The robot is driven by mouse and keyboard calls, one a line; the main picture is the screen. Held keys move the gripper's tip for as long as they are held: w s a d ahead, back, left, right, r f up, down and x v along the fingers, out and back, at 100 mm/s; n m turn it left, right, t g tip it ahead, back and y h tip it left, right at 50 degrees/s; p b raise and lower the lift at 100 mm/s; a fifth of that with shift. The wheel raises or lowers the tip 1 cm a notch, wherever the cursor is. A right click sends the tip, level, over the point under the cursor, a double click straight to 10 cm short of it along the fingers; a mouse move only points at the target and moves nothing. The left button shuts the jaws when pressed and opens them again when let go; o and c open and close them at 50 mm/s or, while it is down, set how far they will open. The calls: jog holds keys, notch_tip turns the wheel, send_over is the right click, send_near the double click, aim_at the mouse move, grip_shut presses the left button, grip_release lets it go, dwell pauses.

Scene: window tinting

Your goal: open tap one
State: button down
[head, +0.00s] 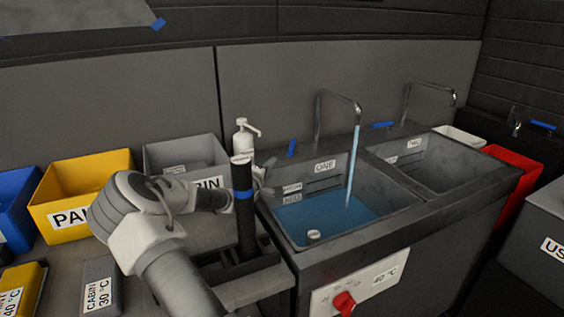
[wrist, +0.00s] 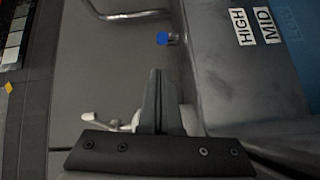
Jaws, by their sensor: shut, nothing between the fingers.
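Tap one's curved metal spout (head: 337,94) stands behind the left sink, labelled ONE (head: 325,166). A stream of water (head: 353,165) runs from it into blue water in the basin. Its blue lever (head: 292,147) stands tilted at the sink's back left; in the wrist view the blue end (wrist: 162,38) shows just beyond my fingertips. My gripper (wrist: 155,73) is shut and empty, apart from the lever. In the head view my gripper (head: 265,172) is left of the sink, partly hidden behind a black upright tube.
The black tube with a blue band (head: 244,215) stands close to my arm. A white pump bottle (head: 242,138) is behind my gripper. Tap two (head: 430,92) and its blue lever (head: 383,125) are to the right. Yellow (head: 85,205) and grey bins stand left.

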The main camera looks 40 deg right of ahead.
aim_at(292, 152)
jog(key=x, duration=1)
jog(key=shift+b, duration=0.45)
jog(key=shift+s+d, duration=0.35)
jog(key=shift+s, duration=0.2)
jog(key=shift+s+d+b, duration=0.25)
jog(key=shift+s+b, duration=0.05)
jog(key=shift+s, duration=0.05)
jog(key=shift+a, duration=0.15)
